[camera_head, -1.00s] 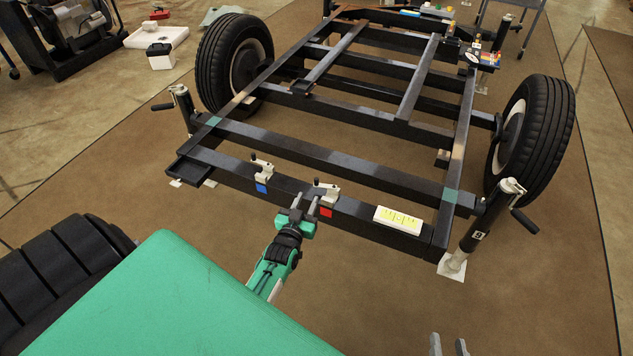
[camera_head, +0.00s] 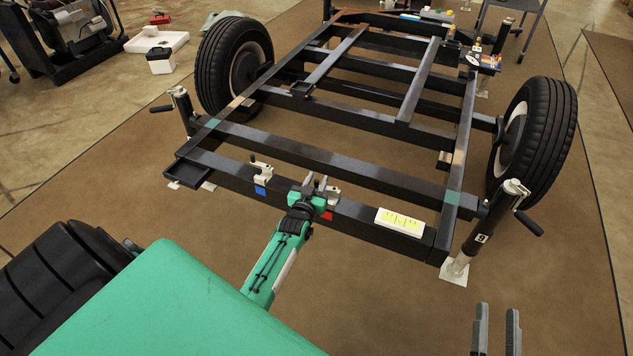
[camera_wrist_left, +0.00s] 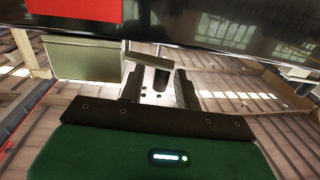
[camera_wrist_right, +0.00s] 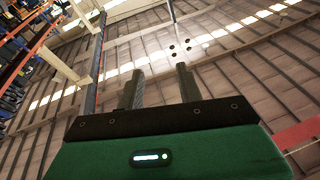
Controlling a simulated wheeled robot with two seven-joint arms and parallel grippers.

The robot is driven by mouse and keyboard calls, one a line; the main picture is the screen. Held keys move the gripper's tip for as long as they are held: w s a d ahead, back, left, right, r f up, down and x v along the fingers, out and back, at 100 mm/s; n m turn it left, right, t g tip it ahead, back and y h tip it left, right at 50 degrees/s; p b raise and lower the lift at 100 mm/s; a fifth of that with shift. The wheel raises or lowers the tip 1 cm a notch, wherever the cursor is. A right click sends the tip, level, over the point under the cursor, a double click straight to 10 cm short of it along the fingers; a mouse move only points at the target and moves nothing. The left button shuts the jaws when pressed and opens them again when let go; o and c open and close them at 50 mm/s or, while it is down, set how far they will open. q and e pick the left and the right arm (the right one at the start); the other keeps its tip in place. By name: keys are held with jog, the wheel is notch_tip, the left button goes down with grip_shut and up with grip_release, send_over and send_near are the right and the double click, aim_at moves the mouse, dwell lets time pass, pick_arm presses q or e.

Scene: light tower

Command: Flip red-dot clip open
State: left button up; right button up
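The red-dot clip (camera_head: 331,193) is a small pale clip on the near black beam, above a red square (camera_head: 327,215). My left gripper (camera_head: 315,182) is at the clip, its fingers over the beam and partly covering it. In the left wrist view, the red square (camera_wrist_left: 80,9) is at top left and a pale block (camera_wrist_left: 85,60) is below it. A bar-like piece (camera_wrist_left: 150,62) lies at the tips of my open left fingers (camera_wrist_left: 158,82); contact and the lever's angle cannot be told. My right gripper (camera_head: 496,330) is open and empty at lower right.
A similar clip (camera_head: 260,168) with a blue square (camera_head: 260,190) is to the left on the same beam. A white block with yellow labels (camera_head: 399,221) is to the right. A crank jack (camera_head: 490,230) stands at the frame's right corner.

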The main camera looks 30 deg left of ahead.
pick_arm(q)
grip_shut()
jog(key=shift+w+a+r+m+h, duration=0.1)
jog(key=shift+w+m+h, duration=0.05)
jog(key=shift+m+h, duration=0.15)
jog(key=shift+w+a+m+h, duration=0.1)
jog(key=shift+w+m+h, duration=0.1)
jog(key=shift+m+h, duration=0.3)
jog(key=h, duration=0.1)
jog(key=m+h+b, duration=0.1)
jog(key=shift+w+t+h, duration=0.3)
jog(key=shift+w, duration=0.05)
jog(key=shift+m+h+b, duration=0.3)
jog(key=shift+h, duration=0.1)
pick_arm(e)
notch_tip(320, 180, up, 7)
jog(key=d+t, duration=0.2)
jog(key=t, duration=0.2)
jog(key=shift+s+f, duration=0.15)
jog(key=shift+f, duration=0.05)
